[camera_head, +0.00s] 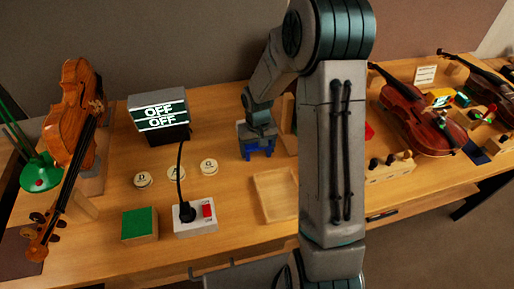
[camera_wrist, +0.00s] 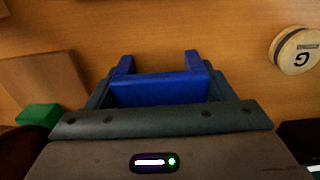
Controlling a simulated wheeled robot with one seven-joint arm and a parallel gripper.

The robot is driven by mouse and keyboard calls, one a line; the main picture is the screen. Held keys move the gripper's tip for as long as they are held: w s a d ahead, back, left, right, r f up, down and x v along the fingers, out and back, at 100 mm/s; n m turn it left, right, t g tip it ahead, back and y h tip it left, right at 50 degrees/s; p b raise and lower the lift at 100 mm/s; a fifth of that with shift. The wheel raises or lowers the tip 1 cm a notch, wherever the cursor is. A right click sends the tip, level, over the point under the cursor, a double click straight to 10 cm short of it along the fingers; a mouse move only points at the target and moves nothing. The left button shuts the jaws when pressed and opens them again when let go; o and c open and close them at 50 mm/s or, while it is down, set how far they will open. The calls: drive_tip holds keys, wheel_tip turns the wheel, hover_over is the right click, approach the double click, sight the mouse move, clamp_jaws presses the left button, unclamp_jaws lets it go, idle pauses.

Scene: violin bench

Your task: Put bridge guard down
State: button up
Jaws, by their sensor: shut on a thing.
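The blue bridge guard (camera_head: 258,152) is a small block with two prongs, at the bench's middle beside my arm. My gripper (camera_head: 257,138) is above it and shut on it. In the wrist view the guard (camera_wrist: 158,90) sits between the fingers of my gripper (camera_wrist: 160,98), its two prongs pointing away over bare wood. The guard is upright in the head view and close to the bench top (camera_head: 225,225). I cannot tell whether it touches the wood. My fingers hide its sides.
Round discs, one marked G (camera_head: 208,166), lie left of the guard. A shallow wooden tray (camera_head: 263,205) lies in front of it. Another violin (camera_head: 420,115) lies right.

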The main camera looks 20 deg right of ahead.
drive_tip(key=shift+f, duration=0.2)
drive_tip(key=shift+f, duration=0.2)
drive_tip(key=o, duration=1)
drive_tip(key=shift+r, duration=0.1)
